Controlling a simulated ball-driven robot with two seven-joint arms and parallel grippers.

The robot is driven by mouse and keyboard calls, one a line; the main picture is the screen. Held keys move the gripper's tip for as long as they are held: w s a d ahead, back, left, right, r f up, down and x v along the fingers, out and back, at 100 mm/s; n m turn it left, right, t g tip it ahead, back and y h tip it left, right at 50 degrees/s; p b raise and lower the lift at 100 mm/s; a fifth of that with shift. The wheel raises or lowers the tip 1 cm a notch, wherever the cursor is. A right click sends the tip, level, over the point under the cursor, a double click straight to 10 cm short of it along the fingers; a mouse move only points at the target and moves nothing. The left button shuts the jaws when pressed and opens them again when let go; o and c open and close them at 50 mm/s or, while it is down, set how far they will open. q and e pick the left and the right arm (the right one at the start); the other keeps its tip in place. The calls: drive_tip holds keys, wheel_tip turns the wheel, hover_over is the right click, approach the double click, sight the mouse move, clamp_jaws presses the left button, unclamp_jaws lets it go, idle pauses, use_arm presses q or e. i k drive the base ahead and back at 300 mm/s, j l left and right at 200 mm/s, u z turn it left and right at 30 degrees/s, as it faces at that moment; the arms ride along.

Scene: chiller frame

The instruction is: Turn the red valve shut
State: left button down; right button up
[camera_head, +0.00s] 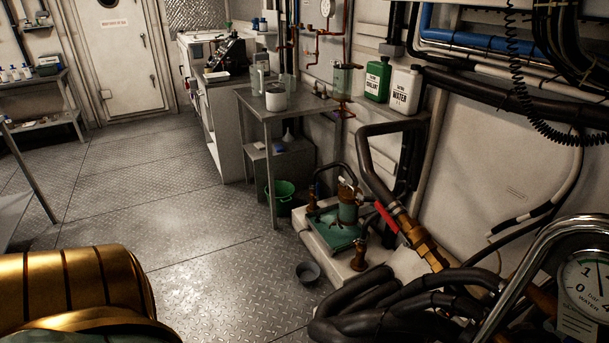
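A bright red lever handle (386,216) sits beside a brass valve fitting (425,246) on a thick black hose, right of the picture's middle. The lever slants down to the right, roughly along the line of the hose and brass fitting. Whether the valve is open or shut I cannot tell. A smaller reddish fitting (343,102) shows farther back under a glass cylinder. Neither of my grippers is in view, and nothing touches the red lever.
Thick black hoses (365,306) and a chrome tube with a pressure gauge (584,285) crowd the lower right. A green pump unit (337,237) stands left of the lever. A metal table (262,106) stands behind. The floor (160,215) at left is mostly clear.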

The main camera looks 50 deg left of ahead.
sight(382, 209)
drive_tip(key=u, duration=0.95)
